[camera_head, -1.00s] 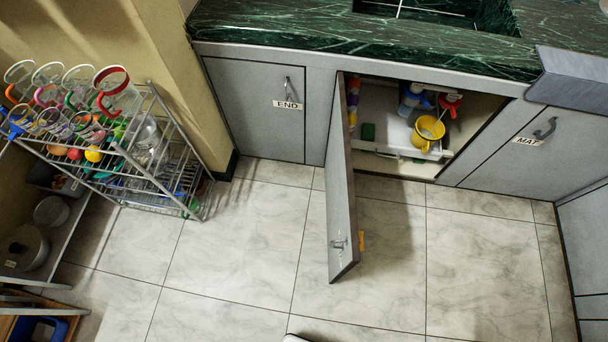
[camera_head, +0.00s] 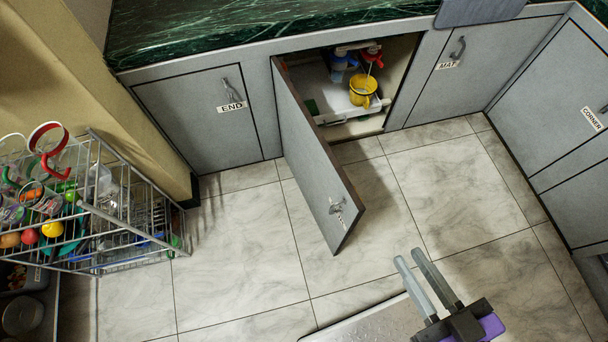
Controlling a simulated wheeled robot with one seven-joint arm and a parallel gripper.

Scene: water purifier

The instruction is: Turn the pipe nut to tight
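The open cabinet (camera_head: 400,87) under the counter holds a blue fitting (camera_head: 340,66), a red fitting (camera_head: 372,56) and a yellow mug (camera_head: 363,88) below the red one. They are small here, and I cannot tell which part is the pipe nut. The cabinet door (camera_head: 312,160) stands swung out into the room, left of the opening. My gripper (camera_head: 409,256) is at the lower right, out over the floor and well apart from the cabinet. Its two grey fingers are parallel with a gap between them, and nothing is in it.
A wire rack (camera_head: 135,215) with hanging mugs stands at the left. Closed cabinet doors labelled END (camera_head: 197,112), MAT (camera_head: 480,70) and CORNER (camera_head: 560,100) flank the opening. The tiled floor (camera_head: 425,190) before the cabinet is clear right of the open door.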

